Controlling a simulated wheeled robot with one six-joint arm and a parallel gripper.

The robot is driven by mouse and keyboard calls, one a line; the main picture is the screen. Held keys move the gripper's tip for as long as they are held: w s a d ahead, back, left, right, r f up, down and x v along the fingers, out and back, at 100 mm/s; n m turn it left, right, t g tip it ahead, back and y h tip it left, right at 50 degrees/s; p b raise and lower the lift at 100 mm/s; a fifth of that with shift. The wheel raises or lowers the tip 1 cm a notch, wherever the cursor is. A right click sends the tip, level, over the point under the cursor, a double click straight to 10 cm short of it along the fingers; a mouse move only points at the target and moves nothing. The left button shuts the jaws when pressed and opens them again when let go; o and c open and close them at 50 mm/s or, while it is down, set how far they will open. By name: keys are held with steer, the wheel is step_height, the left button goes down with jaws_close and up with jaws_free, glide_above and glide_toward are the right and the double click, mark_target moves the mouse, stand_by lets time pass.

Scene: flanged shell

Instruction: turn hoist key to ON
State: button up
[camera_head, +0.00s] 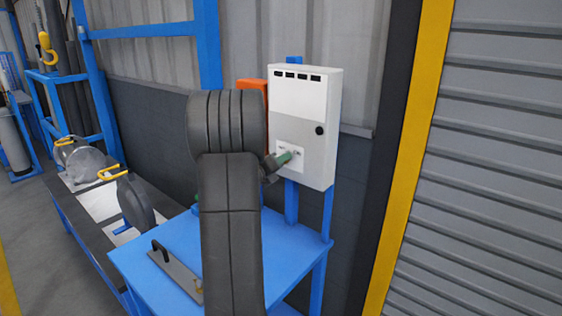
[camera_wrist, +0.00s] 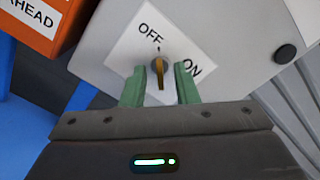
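The hoist key (camera_wrist: 158,72) is a small brass-coloured key in the white label plate (camera_wrist: 128,52) marked OFF and ON, in the wrist view. The plate's OFF mark is up and left of the key and the ON mark is to its right. My gripper (camera_wrist: 159,84) has green fingers, one on each side of the key, with a gap to both. It is open. In the head view the plate (camera_head: 283,143) is low on the white control box (camera_head: 305,105), and my gripper (camera_head: 288,157) is in front of it. The key is not clear there.
An orange box (camera_head: 252,86) stands left of the control box; its sign partly shows in the wrist view (camera_wrist: 35,22). A black round knob (camera_head: 320,130) is on the control box's right side. Below is a blue table (camera_head: 165,240) with a handled plate (camera_head: 176,270) on it.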

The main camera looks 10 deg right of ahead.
jaws_close()
steer(key=shift+f+m+b, duration=0.15)
steer(key=shift+m+b, duration=0.15)
steer(key=shift+b, duration=0.3)
steer(key=m+b, duration=1.7)
steer(key=b, duration=0.8)
jaws_free()
